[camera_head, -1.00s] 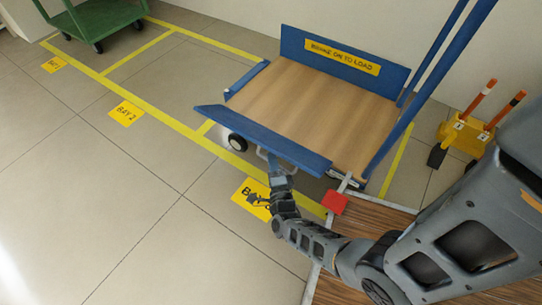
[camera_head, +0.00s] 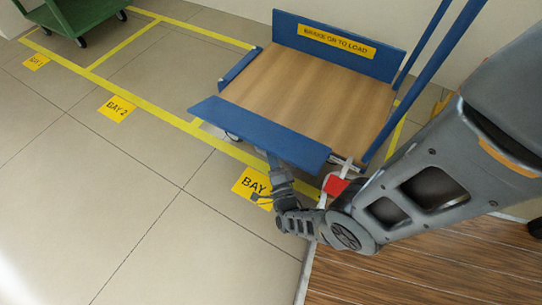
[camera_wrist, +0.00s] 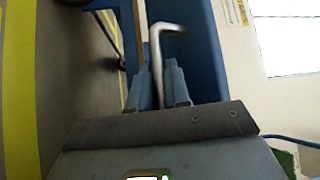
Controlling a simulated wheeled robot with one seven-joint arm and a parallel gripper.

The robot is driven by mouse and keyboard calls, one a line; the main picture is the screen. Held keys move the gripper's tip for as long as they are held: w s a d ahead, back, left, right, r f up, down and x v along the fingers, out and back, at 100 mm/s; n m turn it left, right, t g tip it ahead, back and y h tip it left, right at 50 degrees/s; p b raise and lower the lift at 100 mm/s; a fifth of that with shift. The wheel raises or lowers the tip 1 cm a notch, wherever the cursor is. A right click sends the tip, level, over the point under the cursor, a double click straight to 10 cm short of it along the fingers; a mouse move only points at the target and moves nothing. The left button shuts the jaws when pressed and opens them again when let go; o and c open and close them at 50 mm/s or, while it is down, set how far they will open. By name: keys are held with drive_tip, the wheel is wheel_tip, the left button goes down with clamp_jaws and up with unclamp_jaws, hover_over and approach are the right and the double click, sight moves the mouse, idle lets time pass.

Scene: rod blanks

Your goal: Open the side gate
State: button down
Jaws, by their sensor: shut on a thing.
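The side gate (camera_head: 255,131) is a long blue panel along the near side of a flat trolley with a wooden deck (camera_head: 305,95). It leans outward from the deck edge, with its broad face turned up. My gripper (camera_head: 272,160) is at the gate's outer edge, near its right half; the gate partly hides the fingertips. In the wrist view, my gripper (camera_wrist: 158,85) is shut on a bent grey metal handle (camera_wrist: 165,29), with the blue panel (camera_wrist: 200,50) behind it. A red block (camera_head: 335,185) sits at the trolley's near right corner.
Blue end panel with a yellow brake label (camera_head: 337,42) stands at the back; blue uprights (camera_head: 412,90) rise at right. A green cart (camera_head: 80,15) is far left. Floor with the BAY 2 marker (camera_head: 117,108) is clear. Striped wood flooring (camera_head: 400,275) lies at lower right.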

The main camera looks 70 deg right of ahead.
sight(273, 153)
idle(0.3)
drive_tip(key=c, duration=1.2)
unclamp_jaws()
drive_tip(key=shift+r+p, duration=0.4)
drive_tip(key=shift+r, duration=0.1)
wheel_tip(273, 153, up, 4)
drive_tip(key=p, duration=0.3)
drive_tip(key=s+d+r+p, duration=0.1)
drive_tip(key=s+d+r, duration=0.1)
drive_tip(key=s, duration=0.1)
drive_tip(key=s+d+r+p, duration=0.1)
drive_tip(key=s+d+r, duration=0.1)
drive_tip(key=s, duration=0.1)
drive_tip(key=s+d+r+p, duration=0.1)
drive_tip(key=s+d+r, duration=0.1)
drive_tip(key=s, duration=0.1)
drive_tip(key=shift+s+d+p, duration=0.3)
drive_tip(key=shift+p, duration=0.1)
